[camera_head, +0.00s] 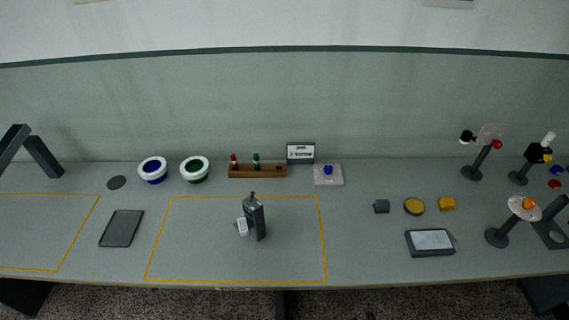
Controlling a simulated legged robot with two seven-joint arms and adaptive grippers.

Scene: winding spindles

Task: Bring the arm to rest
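Neither of my grippers shows in the head view, and I cannot make out either arm. The grey table (370,265) spans the picture. A dark upright device (254,217) with a small white part on its left side stands inside the middle yellow outline (323,240). At the right, several dark stands carry coloured heads: one with a red knob (496,144), one with a yellow and white top (540,150), and one with a white disc and orange piece (525,207).
Two white-rimmed bowls, blue (153,170) and green (195,169), stand at the back left. A wooden rack (270,171) holds red and green items. A dark tablet (121,228) and a white-screened one (431,242) lie flat. A dark angled post (43,157) stands far left.

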